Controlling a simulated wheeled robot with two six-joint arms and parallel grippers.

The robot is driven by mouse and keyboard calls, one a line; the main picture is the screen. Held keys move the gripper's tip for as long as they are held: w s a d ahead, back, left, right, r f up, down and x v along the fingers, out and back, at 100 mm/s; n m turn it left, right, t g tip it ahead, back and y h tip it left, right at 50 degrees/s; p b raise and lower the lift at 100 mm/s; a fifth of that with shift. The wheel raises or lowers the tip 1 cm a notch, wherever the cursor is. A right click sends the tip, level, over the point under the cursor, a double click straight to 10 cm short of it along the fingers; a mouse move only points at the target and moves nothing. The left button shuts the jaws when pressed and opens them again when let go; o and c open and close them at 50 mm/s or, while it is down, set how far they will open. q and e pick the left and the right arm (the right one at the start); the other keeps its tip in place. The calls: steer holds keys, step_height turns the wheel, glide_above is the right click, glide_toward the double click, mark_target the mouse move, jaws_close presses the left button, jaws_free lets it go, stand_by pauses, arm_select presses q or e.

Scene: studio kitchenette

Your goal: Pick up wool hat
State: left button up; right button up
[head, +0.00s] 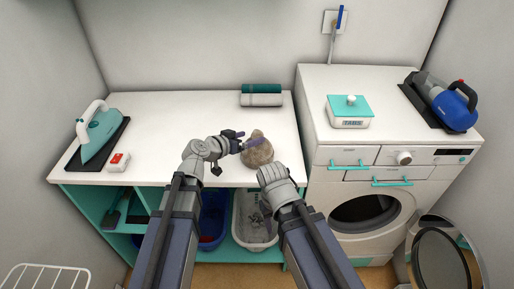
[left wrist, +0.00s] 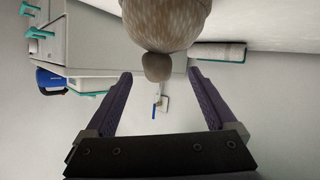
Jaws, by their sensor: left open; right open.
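The wool hat (head: 258,154), brownish-grey with a pompom on top, sits on the white counter near its front right. My left gripper (head: 241,140) is open right beside the hat, at its upper left. In the left wrist view the hat (left wrist: 165,22) fills the top, upside down in the picture. Its pompom (left wrist: 157,67) shows between the two spread fingertips of the left gripper (left wrist: 160,77), with gaps on both sides. My right gripper (head: 274,175) is just below the hat, near the counter's front edge; its fingers are hard to make out.
An iron (head: 97,135) on a dark pad and a small red-and-white box (head: 119,161) stand at the left. Rolled towels (head: 262,95) lie at the back. The counter's middle is clear.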

arm_select(q)
steer(key=shift+b+x, duration=1.4)
steer(key=shift+x, duration=2.55)
steer(key=shift+s+r, duration=0.1)
steer(key=shift+c, duration=0.4)
jaws_close()
